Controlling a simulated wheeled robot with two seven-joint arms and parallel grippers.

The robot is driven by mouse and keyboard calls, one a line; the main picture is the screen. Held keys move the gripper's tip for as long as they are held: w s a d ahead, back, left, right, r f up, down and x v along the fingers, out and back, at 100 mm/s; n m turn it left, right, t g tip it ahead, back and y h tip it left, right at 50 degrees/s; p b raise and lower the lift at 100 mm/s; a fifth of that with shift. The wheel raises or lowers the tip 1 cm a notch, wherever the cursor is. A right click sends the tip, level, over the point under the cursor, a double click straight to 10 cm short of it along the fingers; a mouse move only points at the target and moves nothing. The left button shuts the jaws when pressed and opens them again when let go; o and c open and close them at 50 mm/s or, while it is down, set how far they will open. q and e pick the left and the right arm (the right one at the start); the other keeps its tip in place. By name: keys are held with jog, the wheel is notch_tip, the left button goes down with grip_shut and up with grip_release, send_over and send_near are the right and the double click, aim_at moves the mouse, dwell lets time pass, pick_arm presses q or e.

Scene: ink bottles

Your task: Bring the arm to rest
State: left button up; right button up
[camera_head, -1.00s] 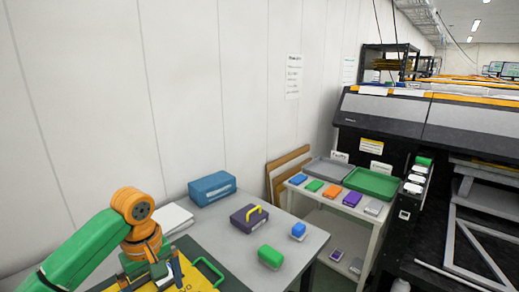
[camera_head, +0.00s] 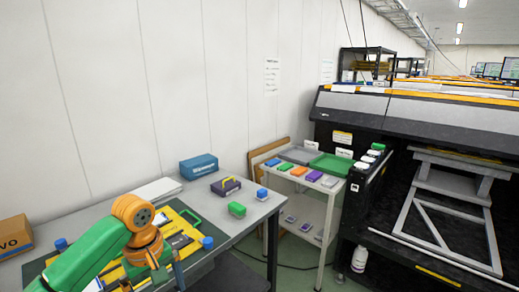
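My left arm comes in from the lower left in the head view, with green links and an orange wrist. My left gripper (camera_head: 160,279) hangs below the wrist at the bottom edge, over the yellow case (camera_head: 190,222) on the table. Its fingertips are partly cut off and unclear, so I cannot tell if they are open or shut. My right gripper is not in view. A green-topped bottle (camera_head: 237,209) and a blue-topped one (camera_head: 262,194) stand at the table's right end. Other blue-topped items stand beside the case (camera_head: 207,243) and at left (camera_head: 61,245).
The grey table (camera_head: 232,228) also holds a blue box (camera_head: 198,166), a purple case (camera_head: 226,186) and a brown box (camera_head: 14,235). A white cart (camera_head: 330,195) with trays and coloured items stands beside the large printer (camera_head: 420,125). A white bottle (camera_head: 359,259) stands low near the printer.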

pick_arm(q)
jog(key=w+d+f+m+t+h, duration=0.1)
jog(key=w+d+f+m, duration=0.15)
jog(key=f, duration=1.25)
jog(key=s+a+f+m+t, duration=0.1)
jog(key=s+f, duration=0.2)
jog(key=f, duration=0.4)
jog(key=s+f+m, duration=0.1)
jog(key=s+f, duration=0.1)
jog(key=f, duration=0.6)
jog(key=s+f+m, duration=0.2)
jog(key=s+f, duration=0.2)
jog(key=s, duration=0.6)
jog(key=s+f+m, duration=0.3)
jog(key=s+f, duration=0.2)
jog(key=s, duration=0.6)
jog(key=s+f+m+g+y, duration=0.1)
jog(key=s+f, duration=0.4)
jog(key=s, duration=0.6)
jog(key=shift+a+f+m, duration=0.15)
jog(key=shift+f+m, duration=0.1)
jog(key=shift+m, duration=0.5)
